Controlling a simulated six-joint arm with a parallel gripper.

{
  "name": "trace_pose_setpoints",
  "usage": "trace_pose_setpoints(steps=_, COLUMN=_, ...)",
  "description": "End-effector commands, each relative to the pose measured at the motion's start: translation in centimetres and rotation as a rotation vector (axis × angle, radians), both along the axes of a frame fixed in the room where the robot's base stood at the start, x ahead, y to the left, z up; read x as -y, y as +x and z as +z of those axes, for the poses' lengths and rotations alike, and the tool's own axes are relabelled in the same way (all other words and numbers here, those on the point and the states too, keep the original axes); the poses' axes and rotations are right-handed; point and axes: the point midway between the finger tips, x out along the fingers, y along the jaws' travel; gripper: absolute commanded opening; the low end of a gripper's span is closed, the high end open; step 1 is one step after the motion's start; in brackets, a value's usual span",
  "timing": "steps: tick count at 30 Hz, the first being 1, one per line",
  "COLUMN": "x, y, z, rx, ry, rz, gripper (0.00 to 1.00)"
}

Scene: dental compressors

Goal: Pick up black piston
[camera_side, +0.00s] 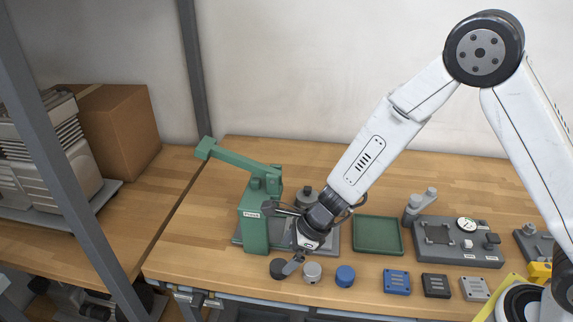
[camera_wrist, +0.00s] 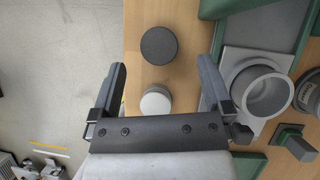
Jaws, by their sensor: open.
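The black piston (camera_wrist: 158,46) is a round dark disc on the wooden table, seen from above in the wrist view. In the side view the black piston (camera_side: 277,268) stands near the table's front edge, at the left end of a row of pistons. My gripper (camera_wrist: 161,66) is open and empty. In the wrist view the black piston lies just beyond the fingertips, roughly centred between them. In the side view my gripper (camera_side: 292,266) is close above and to the right of the black piston, partly overlapping it.
A white piston (camera_wrist: 156,101) lies between my fingers in the wrist view. A blue piston (camera_side: 345,276) stands further right. The green press (camera_side: 253,220) rises just behind the black piston. A green tray (camera_side: 378,235) and several flat blocks lie to the right.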

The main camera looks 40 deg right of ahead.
Motion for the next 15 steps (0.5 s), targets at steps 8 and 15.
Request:
trace_pose_setpoints(steps=8, x=-0.6, y=0.2, z=-1.4, rx=-0.003, ry=0.0, rz=-0.001, gripper=1.0)
trace_pose_setpoints(steps=15, x=-1.5, y=0.8, z=-3.4, rx=-0.001, ry=0.0, rz=0.0, gripper=1.0)
